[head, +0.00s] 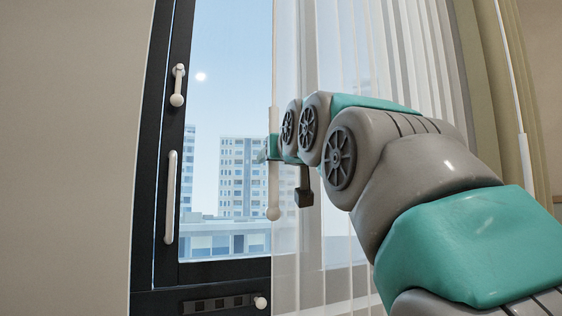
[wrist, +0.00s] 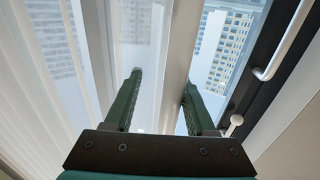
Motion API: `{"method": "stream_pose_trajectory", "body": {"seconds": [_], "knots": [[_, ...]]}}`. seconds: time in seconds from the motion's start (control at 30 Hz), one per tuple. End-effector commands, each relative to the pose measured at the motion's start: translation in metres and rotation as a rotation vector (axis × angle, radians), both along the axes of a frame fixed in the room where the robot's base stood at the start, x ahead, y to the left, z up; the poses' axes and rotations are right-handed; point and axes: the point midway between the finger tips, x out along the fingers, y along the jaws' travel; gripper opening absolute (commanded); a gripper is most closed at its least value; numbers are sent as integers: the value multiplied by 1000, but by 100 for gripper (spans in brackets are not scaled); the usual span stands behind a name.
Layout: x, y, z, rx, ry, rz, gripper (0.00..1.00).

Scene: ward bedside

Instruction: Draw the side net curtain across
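The side net curtain (head: 345,50) is sheer and white, hanging over the right part of the window, with denser folds toward the right. A white wand (head: 273,190) with a rounded end hangs at its left edge. In the head view my gripper (head: 267,148) is at the wand's height, partly hidden by my arm. In the wrist view my gripper (wrist: 162,80) has its two green fingers apart, with a pale upright strip (wrist: 179,55), seemingly the wand or curtain edge, between them, nearer the right finger. Contact cannot be told. The net curtain (wrist: 50,70) fills the left there.
The dark window frame (head: 152,180) carries a small white handle (head: 177,88) and a longer one (head: 171,195). A heavier beige curtain (head: 530,90) with another white rod (head: 523,150) hangs at right. The glass left of the wand is uncovered.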

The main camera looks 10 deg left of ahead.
Motion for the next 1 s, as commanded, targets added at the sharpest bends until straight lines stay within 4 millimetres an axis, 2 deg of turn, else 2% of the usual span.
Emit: {"method": "stream_pose_trajectory", "body": {"seconds": [1.0], "knots": [[-59, -27, 0, 1, -3, 0, 56]]}}
